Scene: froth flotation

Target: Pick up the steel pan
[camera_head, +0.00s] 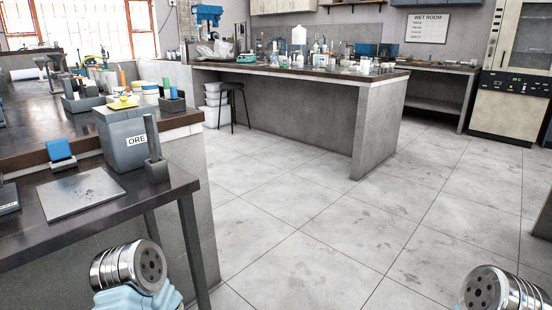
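I cannot make out a thing that is clearly a steel pan. A flat grey metal-looking plate (80,193) lies on the dark bench top at the left; I cannot tell if it is a pan. Two round metal parts of my own arms show at the bottom edge, one at the lower left and one at the lower right. The fingers of both grippers are out of view.
A grey bin labelled ORE (124,138) stands on the near left bench (150,192), beside a dark upright tool (154,150) and a blue-topped block (60,153). A long bench (300,72) with bottles stands farther back. The tiled floor (320,220) is clear.

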